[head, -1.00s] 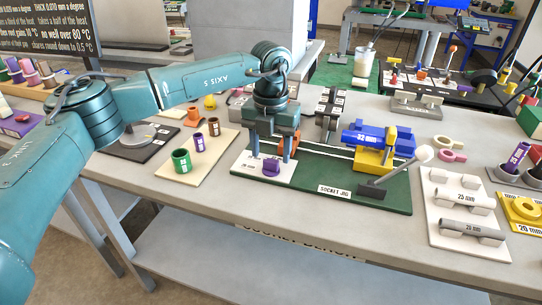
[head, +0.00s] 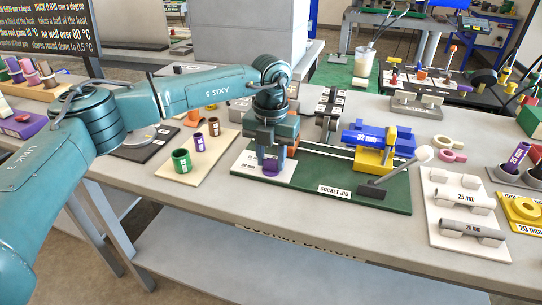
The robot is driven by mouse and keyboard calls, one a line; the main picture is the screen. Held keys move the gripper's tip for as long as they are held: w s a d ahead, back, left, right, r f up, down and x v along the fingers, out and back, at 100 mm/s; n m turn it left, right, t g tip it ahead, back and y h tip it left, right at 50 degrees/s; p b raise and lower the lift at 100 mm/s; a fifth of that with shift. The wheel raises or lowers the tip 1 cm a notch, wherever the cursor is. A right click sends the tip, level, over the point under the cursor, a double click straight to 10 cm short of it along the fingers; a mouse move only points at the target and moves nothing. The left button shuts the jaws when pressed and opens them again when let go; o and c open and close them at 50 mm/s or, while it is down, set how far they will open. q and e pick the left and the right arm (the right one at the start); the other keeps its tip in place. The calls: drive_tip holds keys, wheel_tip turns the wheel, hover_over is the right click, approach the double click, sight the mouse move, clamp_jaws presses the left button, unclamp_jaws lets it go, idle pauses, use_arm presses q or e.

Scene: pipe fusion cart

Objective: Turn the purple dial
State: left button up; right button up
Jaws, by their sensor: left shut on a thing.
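The small purple dial (head: 271,170) sits on a white plate (head: 283,180) at the left end of the green socket jig. My left gripper (head: 271,163) comes down from above, its fingers shut on the dial. The fingers and palm hide most of the dial's upper part, and only its lower front shows. My right gripper is out of view.
Right of the gripper, the green jig base (head: 395,200) carries a blue 32 mm pipe piece (head: 375,138) in a yellow clamp (head: 370,160). A grey lever with a white ball knob (head: 424,153) sticks up there. A tan board (head: 215,155) with colored cylinders lies left.

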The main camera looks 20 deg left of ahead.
use_arm(q)
drive_tip(key=shift+c, duration=0.7)
drive_tip(key=shift+m, duration=0.3)
drive_tip(key=m, duration=0.3)
drive_tip(key=shift+m, duration=0.3)
drive_tip(key=m, duration=0.4)
drive_tip(key=shift+m, duration=0.3)
drive_tip(key=m, duration=0.4)
drive_tip(key=shift+b, duration=0.3)
drive_tip(key=m, duration=0.5)
drive_tip(key=shift+r, duration=0.1)
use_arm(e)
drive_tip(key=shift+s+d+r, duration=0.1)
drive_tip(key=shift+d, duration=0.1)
use_arm(q)
drive_tip(key=o, duration=1)
